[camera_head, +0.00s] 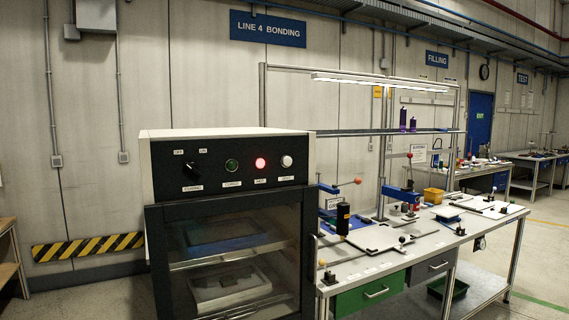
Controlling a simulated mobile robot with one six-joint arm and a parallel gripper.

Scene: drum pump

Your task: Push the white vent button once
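The white button (287,161) is a small round knob at the right end of the control panel (215,176) on top of a dark-fronted cabinet (151,260). A small label (286,178) sits below it, too small to read surely. To its left are a glowing red light (260,163), a dark green button (231,166) and a black rotary switch (191,170) with position marks above it. Nothing covers the white button. My gripper is not in view.
The cabinet's glass door is shut, with trays on shelves inside. A workbench (385,262) with clamps, fixtures and drawers stands to the right. Black and yellow striping (88,247) marks the wall at left. Nothing stands directly before the panel in this view.

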